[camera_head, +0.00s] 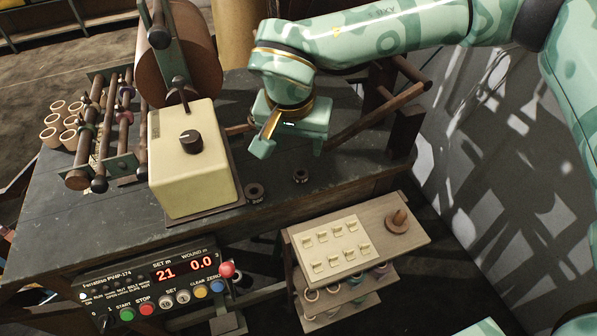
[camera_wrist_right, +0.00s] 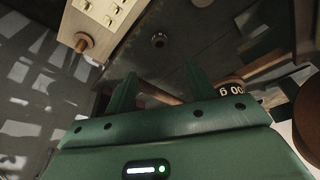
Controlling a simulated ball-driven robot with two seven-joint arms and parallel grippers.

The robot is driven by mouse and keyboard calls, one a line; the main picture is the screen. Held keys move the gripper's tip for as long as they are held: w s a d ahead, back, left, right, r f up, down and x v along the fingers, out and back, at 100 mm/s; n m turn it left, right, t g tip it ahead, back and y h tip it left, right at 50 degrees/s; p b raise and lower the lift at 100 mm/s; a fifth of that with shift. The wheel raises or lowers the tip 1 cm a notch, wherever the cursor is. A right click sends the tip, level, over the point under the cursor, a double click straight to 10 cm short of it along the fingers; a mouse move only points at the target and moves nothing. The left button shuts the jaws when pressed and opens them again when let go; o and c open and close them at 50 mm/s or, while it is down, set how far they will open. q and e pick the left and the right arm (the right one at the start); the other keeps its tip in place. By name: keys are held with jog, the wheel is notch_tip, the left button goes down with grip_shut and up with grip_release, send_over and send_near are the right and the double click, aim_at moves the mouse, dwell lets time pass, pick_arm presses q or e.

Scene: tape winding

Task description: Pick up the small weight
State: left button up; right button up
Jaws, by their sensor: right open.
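Two small dark round weights stand on the dark bench top. The smaller weight (camera_head: 300,176) is on the right, near the bench's front edge. The larger weight (camera_head: 254,192) stands to its left, beside the cream box. My right gripper (camera_head: 291,146) is open and empty, above the bench and behind the smaller weight in the head view. In the right wrist view a small dark weight (camera_wrist_right: 159,40) shows beyond the open fingers of my right gripper (camera_wrist_right: 158,78), apart from them. My left gripper is not in view.
The cream box with a black knob (camera_head: 190,138) stands left of the weights. A wooden frame bar (camera_head: 375,115) slants at the right. Below the bench are a control panel (camera_head: 155,280) and a small shelf (camera_head: 410,238) with a switch plate and wooden peg.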

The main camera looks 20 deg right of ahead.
jog(key=b, duration=0.2)
send_over(300, 181)
jog(key=f, duration=0.6)
jog(key=shift+s+a, duration=0.1)
jog(key=shift+a, duration=0.1)
jog(key=shift+f, duration=0.35)
jog(key=b+x, duration=0.2)
jog(key=x, duration=0.3)
jog(key=shift+s, duration=0.15)
jog(key=shift+f, duration=0.2)
jog(key=shift+r, duration=0.2)
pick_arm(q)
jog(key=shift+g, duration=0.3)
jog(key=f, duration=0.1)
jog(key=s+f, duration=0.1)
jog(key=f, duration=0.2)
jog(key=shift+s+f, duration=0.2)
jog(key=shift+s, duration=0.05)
pick_arm(e)
jog(key=c, duration=1.1)
